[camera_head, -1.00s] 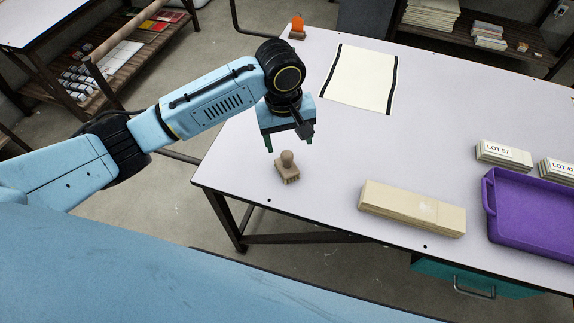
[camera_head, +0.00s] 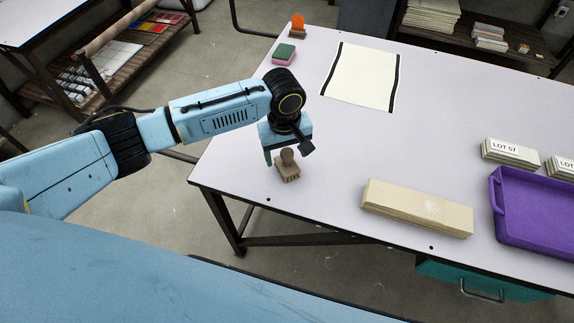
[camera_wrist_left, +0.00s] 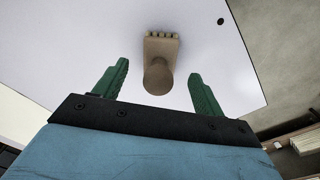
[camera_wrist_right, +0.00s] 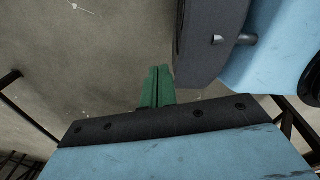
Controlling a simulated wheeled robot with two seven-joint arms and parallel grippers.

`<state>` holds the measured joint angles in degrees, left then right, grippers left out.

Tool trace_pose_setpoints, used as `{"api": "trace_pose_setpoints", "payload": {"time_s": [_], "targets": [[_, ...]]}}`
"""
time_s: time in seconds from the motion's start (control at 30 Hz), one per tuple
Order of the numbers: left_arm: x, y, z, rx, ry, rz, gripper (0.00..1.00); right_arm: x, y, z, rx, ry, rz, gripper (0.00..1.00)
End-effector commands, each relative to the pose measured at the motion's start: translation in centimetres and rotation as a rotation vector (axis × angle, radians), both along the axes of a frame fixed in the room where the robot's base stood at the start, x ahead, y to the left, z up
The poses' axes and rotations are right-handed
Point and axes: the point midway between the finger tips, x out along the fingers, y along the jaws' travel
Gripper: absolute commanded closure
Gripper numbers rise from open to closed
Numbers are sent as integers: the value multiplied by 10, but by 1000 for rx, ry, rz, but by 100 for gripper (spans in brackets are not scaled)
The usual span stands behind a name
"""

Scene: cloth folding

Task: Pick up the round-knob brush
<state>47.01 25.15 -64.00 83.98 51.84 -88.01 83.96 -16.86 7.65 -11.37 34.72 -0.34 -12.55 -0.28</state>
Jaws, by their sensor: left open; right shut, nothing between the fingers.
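The round-knob brush (camera_head: 287,168) stands on the table near its left front corner, a tan block with a round knob on top. In the left wrist view the brush (camera_wrist_left: 160,65) shows with its knob between and a little beyond the two green fingertips. My left gripper (camera_wrist_left: 157,72) is open and empty, pointing down at the brush. In the head view my left gripper (camera_head: 282,152) is right above and behind the knob, and one finger is partly hidden. My right gripper (camera_wrist_right: 157,85) is shut and empty, over the floor, and shows only in the right wrist view.
A beige stack (camera_head: 417,207) lies right of the brush, with a purple tray (camera_head: 497,207) beyond it. A cream sheet with black edges (camera_head: 360,78), a green-and-pink block (camera_head: 284,54) and an orange item (camera_head: 297,24) are at the back. The table around the brush is clear.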

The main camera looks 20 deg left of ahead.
Motion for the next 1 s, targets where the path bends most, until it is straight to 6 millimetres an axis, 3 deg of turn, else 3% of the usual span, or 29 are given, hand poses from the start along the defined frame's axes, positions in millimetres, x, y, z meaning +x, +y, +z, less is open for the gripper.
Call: {"api": "trace_pose_setpoints", "payload": {"time_s": [0.13, 0.43, 0.8, 0.87, 1.0], "targets": [[1, -1, -21, 0, 0, -1, 30, 1, -4, -8, -5, 0, 3, 100], [1, -1, -25, 0, -1, -1, 30, 4, -11, -8, -15, -4, 5, 100], [1, -1, -25, -1, -1, -1, 77, 5, -12, -8, -16, -5, 5, 100], [1, -1, -25, 0, -1, -1, 83, 5, -12, -8, -15, -6, 5, 100], [1, -1, -25, 0, -1, -1, 83, 5, -11, -7, -15, -7, 5, 100]]}}
